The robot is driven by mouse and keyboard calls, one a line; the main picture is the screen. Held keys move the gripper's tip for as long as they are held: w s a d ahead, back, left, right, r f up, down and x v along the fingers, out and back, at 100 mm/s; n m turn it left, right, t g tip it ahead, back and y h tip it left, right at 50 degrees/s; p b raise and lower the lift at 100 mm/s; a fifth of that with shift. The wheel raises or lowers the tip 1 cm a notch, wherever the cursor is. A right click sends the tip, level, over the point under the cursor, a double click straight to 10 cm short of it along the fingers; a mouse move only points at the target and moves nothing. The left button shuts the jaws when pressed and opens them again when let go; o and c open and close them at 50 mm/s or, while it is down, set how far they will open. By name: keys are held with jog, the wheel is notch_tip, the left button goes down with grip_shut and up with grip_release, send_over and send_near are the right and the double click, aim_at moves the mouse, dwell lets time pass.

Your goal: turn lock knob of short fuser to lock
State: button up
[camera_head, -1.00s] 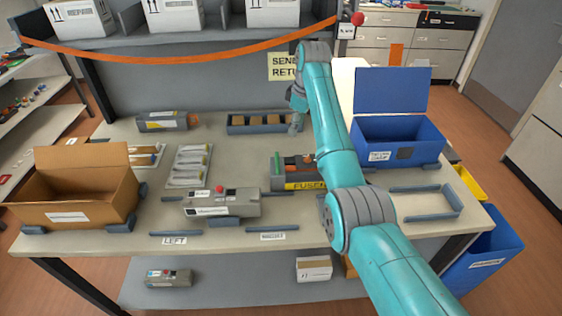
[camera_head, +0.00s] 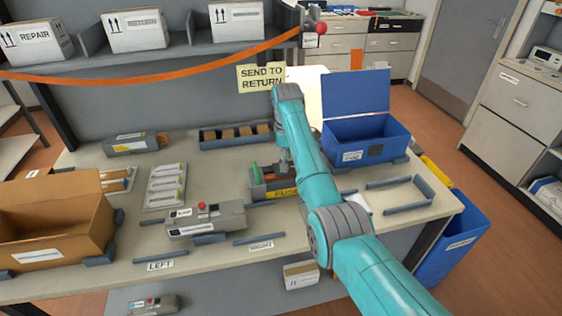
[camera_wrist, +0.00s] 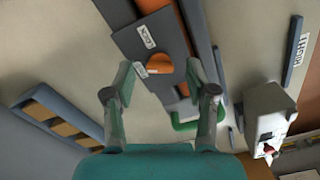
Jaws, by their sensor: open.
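The short fuser (camera_head: 262,186) sits in a holder with a yellow "FUSER" label, partly hidden by my arm in the head view. In the wrist view it is a dark grey body (camera_wrist: 150,36) with an orange lock knob (camera_wrist: 159,64) and a small white label beside the knob. A green handle (camera_wrist: 186,124) shows near one end. My gripper (camera_wrist: 160,74) is open, its two fingertips on either side of the knob in the wrist view. I cannot tell whether they touch it. In the head view my gripper (camera_head: 283,160) is over the fuser.
A grey cartridge unit with a red button (camera_head: 206,220) stands left of the fuser. A blue-grey tray with brown blocks (camera_head: 205,145) lies behind. An open blue box (camera_head: 365,132) is at right, a cardboard box (camera_head: 60,245) at left. An empty bracket (camera_head: 401,206) is front right.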

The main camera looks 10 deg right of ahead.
jog(key=shift+f, duration=0.4)
jog(key=shift+c, duration=0.2)
grip_shut()
jog(key=shift+m, duration=0.4)
jog(key=m, duration=0.5)
jog(key=shift+m, duration=0.4)
jog(key=m, duration=0.6)
jog(key=shift+m, duration=0.3)
